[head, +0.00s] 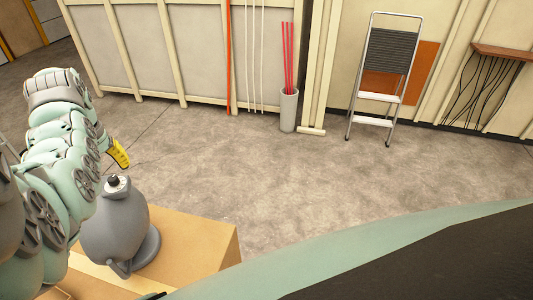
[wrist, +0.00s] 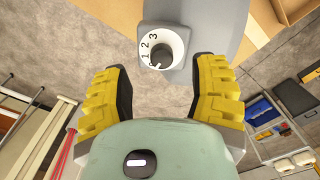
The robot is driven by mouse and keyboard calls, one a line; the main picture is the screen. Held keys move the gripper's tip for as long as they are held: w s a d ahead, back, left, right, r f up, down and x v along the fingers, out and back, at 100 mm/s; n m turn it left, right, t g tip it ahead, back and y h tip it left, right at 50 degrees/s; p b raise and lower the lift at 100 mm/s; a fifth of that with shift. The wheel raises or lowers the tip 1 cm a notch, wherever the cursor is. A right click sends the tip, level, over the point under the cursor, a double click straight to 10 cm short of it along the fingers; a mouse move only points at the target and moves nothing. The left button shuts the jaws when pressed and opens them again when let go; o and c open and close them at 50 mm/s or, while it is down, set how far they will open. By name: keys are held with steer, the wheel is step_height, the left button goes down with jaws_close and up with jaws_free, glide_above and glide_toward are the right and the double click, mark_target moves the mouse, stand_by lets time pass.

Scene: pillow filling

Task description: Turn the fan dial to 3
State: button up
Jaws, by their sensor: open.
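The fan (head: 112,222) is a grey, rounded body on a round foot, standing on the cardboard-coloured box at lower left in the head view. Its dial (wrist: 162,50) shows in the wrist view as a dark knob on a white face with the numbers 1, 2 and 3. The dial also shows small at the top of the fan in the head view (head: 114,181). My gripper (wrist: 162,85) is open, its yellow-padded fingers apart on either side, short of the dial. Nothing is between the fingers. In the head view one yellow finger (head: 119,153) shows above the fan.
The box top (head: 205,236) is bare to the right of the fan. A step ladder (head: 384,80), a grey bin with red rods (head: 289,108) and a wooden shelf (head: 503,52) stand along the back wall. The concrete floor between is clear.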

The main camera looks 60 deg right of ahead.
mark_target(112, 178)
steer(key=shift+w+f+p, duration=0.1)
steer(key=shift+f+p, duration=1.25)
steer(key=shift+f, duration=0.55)
jaws_close()
